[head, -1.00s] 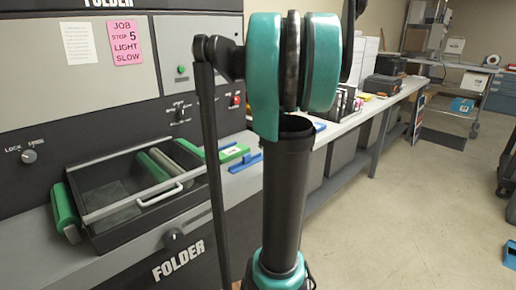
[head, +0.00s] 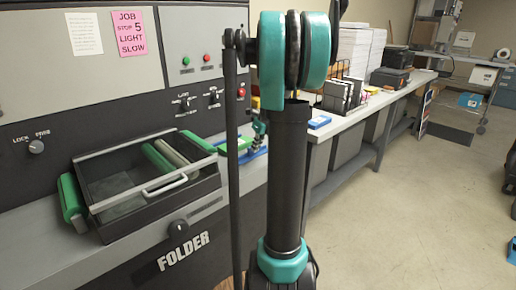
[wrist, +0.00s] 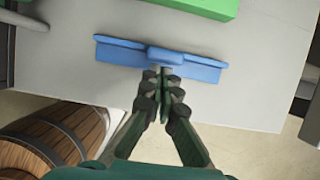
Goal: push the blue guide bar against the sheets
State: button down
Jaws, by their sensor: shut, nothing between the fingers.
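The blue guide bar (wrist: 160,57) lies on the grey worktop, with a raised block at its middle. In the wrist view a strip of bare worktop separates it from the green stack (wrist: 200,6), which seems to be the sheets and is cut off by the top edge. In the head view the green stack (head: 238,145) and the blue bar (head: 252,155) are partly hidden by my arm. My gripper (wrist: 164,74) is shut and empty. Its fingertips are at the near side of the bar's middle block; I cannot tell whether they touch it.
The folder's black tray (head: 150,188) with green rollers stands left of the bar. A wooden barrel (wrist: 55,140) is below the worktop edge in the wrist view. Paper stacks (head: 354,52) and black boxes stand farther along the bench. Open floor lies to the right.

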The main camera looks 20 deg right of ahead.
jog(key=w+a, duration=0.1)
jog(key=w, duration=0.2)
jog(key=w+a, duration=0.1)
jog(key=w, duration=0.2)
jog(key=w+a, duration=0.1)
jog(key=w, duration=0.2)
jog(key=shift+w+a, duration=0.25)
jog(key=shift+w, duration=0.05)
jog(key=shift+r, duration=0.1)
